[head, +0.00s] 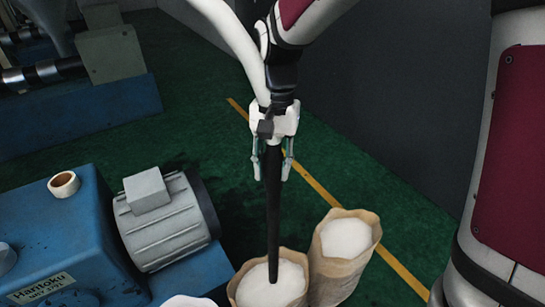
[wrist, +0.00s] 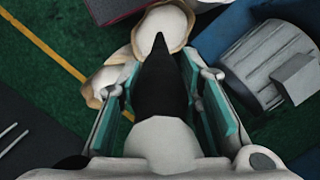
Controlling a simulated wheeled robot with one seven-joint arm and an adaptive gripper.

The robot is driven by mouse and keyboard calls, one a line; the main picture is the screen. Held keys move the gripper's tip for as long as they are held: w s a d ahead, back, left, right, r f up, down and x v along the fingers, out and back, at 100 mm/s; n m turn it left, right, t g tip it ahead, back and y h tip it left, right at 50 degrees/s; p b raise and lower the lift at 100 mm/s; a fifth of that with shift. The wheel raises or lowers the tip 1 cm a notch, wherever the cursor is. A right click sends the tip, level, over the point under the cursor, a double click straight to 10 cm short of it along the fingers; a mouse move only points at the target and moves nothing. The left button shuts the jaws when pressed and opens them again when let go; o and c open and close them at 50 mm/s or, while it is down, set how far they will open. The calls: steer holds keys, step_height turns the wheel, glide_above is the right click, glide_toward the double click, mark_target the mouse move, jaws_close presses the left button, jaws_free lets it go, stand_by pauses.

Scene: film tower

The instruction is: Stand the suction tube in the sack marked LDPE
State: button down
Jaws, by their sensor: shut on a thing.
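My gripper (head: 272,172) is shut on the suction tube (head: 273,215), a long black pipe held nearly upright. A white hose (head: 236,40) runs up from it. The tube's lower end reaches the white fill of the front sack (head: 285,291); I cannot tell how deep it goes. A second open paper sack (head: 338,270) with white fill stands beside it to the right. In the wrist view the black tube (wrist: 160,85) points over the front sack (wrist: 187,32), with the second sack (wrist: 92,92) at left. No LDPE marking is visible on either sack.
A blue machine (head: 50,235) with a grey motor (head: 165,220) stands at left, close to the front sack. A roll-like ring (head: 63,184) sits on it. A dark wall (head: 390,100) is at right. Green floor with a yellow line (head: 320,187) lies behind the sacks.

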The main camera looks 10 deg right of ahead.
steer(key=b, duration=0.4)
glide_above(273, 244)
steer(key=w, duration=0.1)
steer(key=shift+f, duration=7.4)
steer(key=shift+f+b, duration=4.2)
steer(key=shift+f, duration=3.9)
steer(key=c, duration=1.1)
jaws_free()
steer(key=shift+o, duration=0.2)
steer(key=r, duration=0.4)
steer(key=w+r, duration=0.1)
steer(key=r, duration=0.6)
steer(key=shift+w+d+r, duration=0.3)
steer(key=shift+d+r, duration=0.1)
steer(key=shift+r, duration=0.1)
